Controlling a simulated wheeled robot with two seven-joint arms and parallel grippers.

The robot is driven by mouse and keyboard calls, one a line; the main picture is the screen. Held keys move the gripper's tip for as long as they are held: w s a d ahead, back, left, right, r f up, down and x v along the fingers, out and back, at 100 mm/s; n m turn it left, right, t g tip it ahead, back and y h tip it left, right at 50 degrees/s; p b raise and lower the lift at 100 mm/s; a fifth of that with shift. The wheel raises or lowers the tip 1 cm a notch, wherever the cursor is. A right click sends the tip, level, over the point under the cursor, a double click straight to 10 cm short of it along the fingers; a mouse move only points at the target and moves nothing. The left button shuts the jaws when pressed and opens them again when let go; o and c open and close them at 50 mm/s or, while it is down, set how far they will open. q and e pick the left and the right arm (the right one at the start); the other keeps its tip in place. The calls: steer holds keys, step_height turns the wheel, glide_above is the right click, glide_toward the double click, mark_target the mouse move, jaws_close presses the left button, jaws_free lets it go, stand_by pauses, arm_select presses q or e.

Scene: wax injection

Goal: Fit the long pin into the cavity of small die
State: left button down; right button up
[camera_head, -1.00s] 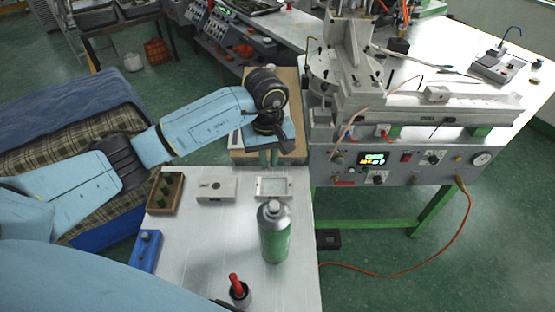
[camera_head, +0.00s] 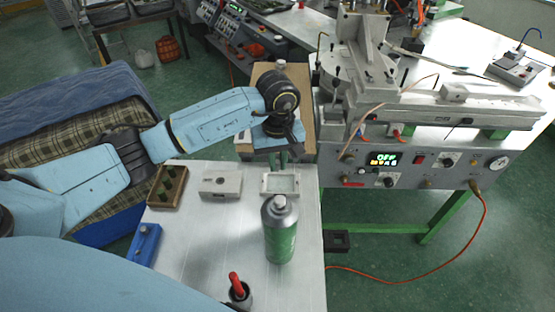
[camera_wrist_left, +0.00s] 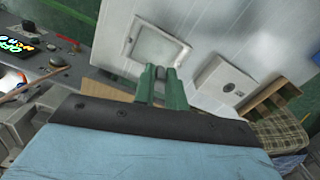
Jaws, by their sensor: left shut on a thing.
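My left gripper (camera_head: 280,161) points down just behind the pale plate with a rectangular recess (camera_head: 281,184). In the left wrist view its green fingers (camera_wrist_left: 163,75) are closed around a small grey piece, probably the long pin, of which only the end shows. A white block with a round hole (camera_head: 222,194) lies left of the plate and also shows in the left wrist view (camera_wrist_left: 223,92). I cannot tell for sure which of the two is the small die. My right gripper is not in view.
A green spray can (camera_head: 280,240) stands in front of the plate. A wooden box with green pieces (camera_head: 168,187), a blue block (camera_head: 144,245) and a red-handled tool in a pot (camera_head: 238,290) are on the white table (camera_head: 200,240). The wax machine (camera_head: 420,160) stands at right.

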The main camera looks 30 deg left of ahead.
mark_target(278, 169)
arm_select(q)
steer(key=shift+f+b, duration=1.75)
steer(key=shift+f, duration=0.5)
steer(key=shift+b, duration=0.7)
steer(key=shift+f+b, duration=0.9)
steer(key=c, duration=1.4)
jaws_free()
steer(key=shift+o, duration=0.2)
step_height(278, 169, up, 13)
steer(key=shift+r, duration=0.2)
